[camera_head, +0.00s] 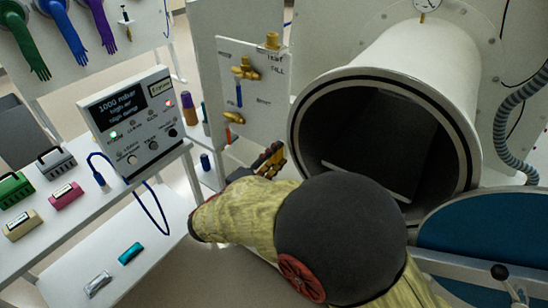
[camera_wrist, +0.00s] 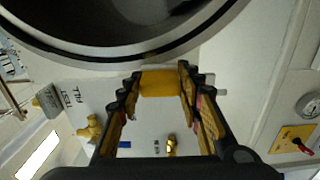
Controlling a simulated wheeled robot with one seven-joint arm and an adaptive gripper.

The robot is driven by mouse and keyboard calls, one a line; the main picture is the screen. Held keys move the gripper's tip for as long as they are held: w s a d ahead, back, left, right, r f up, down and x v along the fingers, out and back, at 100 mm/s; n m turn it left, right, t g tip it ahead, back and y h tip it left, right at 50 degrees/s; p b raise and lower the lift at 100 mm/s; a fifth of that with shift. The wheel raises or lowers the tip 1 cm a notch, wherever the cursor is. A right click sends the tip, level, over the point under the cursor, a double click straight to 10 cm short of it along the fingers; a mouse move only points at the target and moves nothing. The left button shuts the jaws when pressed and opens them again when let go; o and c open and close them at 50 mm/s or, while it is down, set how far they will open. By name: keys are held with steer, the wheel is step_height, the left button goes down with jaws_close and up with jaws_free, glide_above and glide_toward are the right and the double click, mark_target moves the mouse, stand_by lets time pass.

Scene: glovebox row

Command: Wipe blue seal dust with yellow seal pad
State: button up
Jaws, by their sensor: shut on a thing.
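My gripper (camera_head: 268,160) is beside the lower left rim of the large white cylinder's round opening. In the wrist view, my gripper (camera_wrist: 160,78) is shut on the yellow seal pad (camera_wrist: 160,88), a small yellow block between its fingertips. The black-lined rim (camera_wrist: 130,58) of the opening shows just beyond the pad; I cannot tell whether they touch. The rim also shows in the head view (camera_head: 297,125). I cannot make out any blue seal dust on it in either view. The pad is not clear in the head view, and my arm hides the rim's lower part.
A white valve panel (camera_head: 262,110) with brass fittings stands left of the opening. A blue round door (camera_head: 490,235) is at the right. A control box (camera_head: 131,122) and several small coloured cases, including a pink one (camera_head: 66,196), stand on the left bench.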

steer(key=shift+w+d, duration=0.25)
steer(key=shift+w, duration=0.05)
steer(key=shift+s+d+b, duration=0.5)
steer(key=shift+s+d, duration=0.8)
steer(key=shift+d, duration=0.2)
steer(key=shift+w+d+b, duration=0.1)
steer(key=shift+b, duration=0.2)
steer(key=shift+w+a+r+b, duration=0.1)
steer(key=shift+w+a+b, duration=0.2)
steer(key=shift+w+a, duration=0.45)
steer(key=shift+w+a+r+b, duration=0.1)
steer(key=shift+w+a+b, duration=0.2)
steer(key=shift+w+a, duration=0.4)
steer(key=shift+s+a, duration=0.15)
